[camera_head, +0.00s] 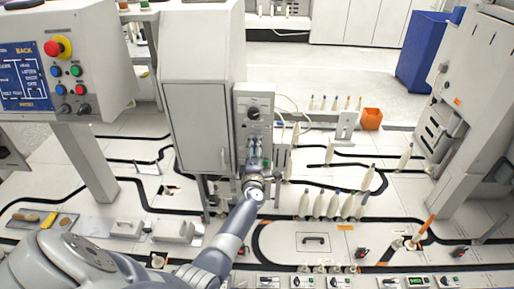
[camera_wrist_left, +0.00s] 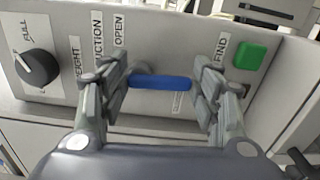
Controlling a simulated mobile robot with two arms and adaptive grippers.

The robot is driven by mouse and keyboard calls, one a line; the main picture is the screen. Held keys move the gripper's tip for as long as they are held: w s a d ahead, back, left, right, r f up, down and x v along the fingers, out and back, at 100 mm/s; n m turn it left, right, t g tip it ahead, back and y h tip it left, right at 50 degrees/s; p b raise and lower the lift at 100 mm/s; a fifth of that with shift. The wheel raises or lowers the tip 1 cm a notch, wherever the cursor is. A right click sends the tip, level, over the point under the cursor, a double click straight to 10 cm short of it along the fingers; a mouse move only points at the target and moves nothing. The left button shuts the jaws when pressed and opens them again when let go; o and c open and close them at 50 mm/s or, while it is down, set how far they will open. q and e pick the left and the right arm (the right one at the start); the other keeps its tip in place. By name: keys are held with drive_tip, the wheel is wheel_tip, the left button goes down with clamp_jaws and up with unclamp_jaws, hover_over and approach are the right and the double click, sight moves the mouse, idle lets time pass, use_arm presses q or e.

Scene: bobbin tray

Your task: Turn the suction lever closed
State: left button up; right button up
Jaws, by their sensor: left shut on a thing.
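The suction lever (camera_wrist_left: 160,82) is a blue bar on a grey control panel (camera_wrist_left: 60,18), below the labels SUCTION and OPEN in the left wrist view. It lies nearly level across the picture. My left gripper (camera_wrist_left: 163,86) is shut on the lever, one finger at each end of the blue bar. In the head view my left arm reaches up to the narrow panel (camera_head: 242,100) on the white cabinet, with the left gripper (camera_head: 254,168) at its lower part. The lever is too small there to make out. My right gripper is not in view.
In the left wrist view a black knob (camera_wrist_left: 37,68) sits left of the lever and a green button (camera_wrist_left: 249,55) right of it. In the head view, an operator panel with a red button (camera_head: 58,46) stands left. Several bobbins (camera_head: 333,205) stand right of my arm.

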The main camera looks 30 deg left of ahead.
use_arm(q)
drive_tip(key=shift+a+r+m, duration=0.25)
drive_tip(key=shift+r+m, duration=0.15)
drive_tip(key=shift+m, duration=0.1)
drive_tip(key=o, duration=1.1)
drive_tip(key=shift+w+f, duration=0.1)
drive_tip(key=shift+w, duration=0.05)
drive_tip(key=shift+c, duration=0.2)
drive_tip(key=shift+f, duration=0.25)
drive_tip(key=v, duration=1.2)
